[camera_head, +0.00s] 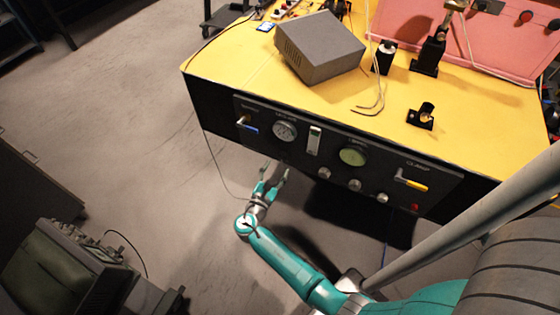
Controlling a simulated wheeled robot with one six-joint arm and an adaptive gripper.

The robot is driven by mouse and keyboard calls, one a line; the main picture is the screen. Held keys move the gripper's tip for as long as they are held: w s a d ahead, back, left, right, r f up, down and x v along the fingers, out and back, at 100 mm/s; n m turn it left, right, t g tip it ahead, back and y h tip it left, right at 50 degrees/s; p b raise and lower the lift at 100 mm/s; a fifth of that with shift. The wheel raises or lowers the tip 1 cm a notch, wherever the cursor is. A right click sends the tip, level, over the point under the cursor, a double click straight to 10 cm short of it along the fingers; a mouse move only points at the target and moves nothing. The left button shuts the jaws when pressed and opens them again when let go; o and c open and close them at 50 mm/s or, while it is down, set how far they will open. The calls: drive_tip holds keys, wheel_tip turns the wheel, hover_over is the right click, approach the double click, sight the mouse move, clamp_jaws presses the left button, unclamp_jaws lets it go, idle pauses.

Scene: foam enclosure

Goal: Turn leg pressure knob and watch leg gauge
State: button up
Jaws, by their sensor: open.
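A black control panel (300,156) runs along the front of the yellow table. Below the greenish gauge sit a left knob (323,173), a middle knob (354,185) and a right knob (382,198). The labels are too small to tell which is the leg knob or leg gauge, and the needles cannot be read. My gripper (276,169) is open and empty, in front of the panel's lower edge, to the left of the knobs. It appears apart from them.
The panel also has a blue-handled lever (248,126), a yellow-handled lever (412,184) by a "CLAMP" label and a red button (414,207). A grey box (320,48) and black fixtures stand on the yellow table (235,65). Old equipment (75,270) stands lower left. The left floor is mostly clear.

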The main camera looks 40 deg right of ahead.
sight(282, 159)
drive_tip(key=shift+x, duration=2.25)
drive_tip(key=c, duration=1.1)
drive_tip(key=shift+c, duration=0.2)
drive_tip(key=shift+m, duration=0.4)
drive_tip(key=m, duration=0.2)
drive_tip(key=shift+m, duration=0.3)
drive_tip(key=shift+f+m+h, duration=0.1)
drive_tip(key=shift+m+h, duration=0.3)
drive_tip(key=shift+m, duration=1.6)
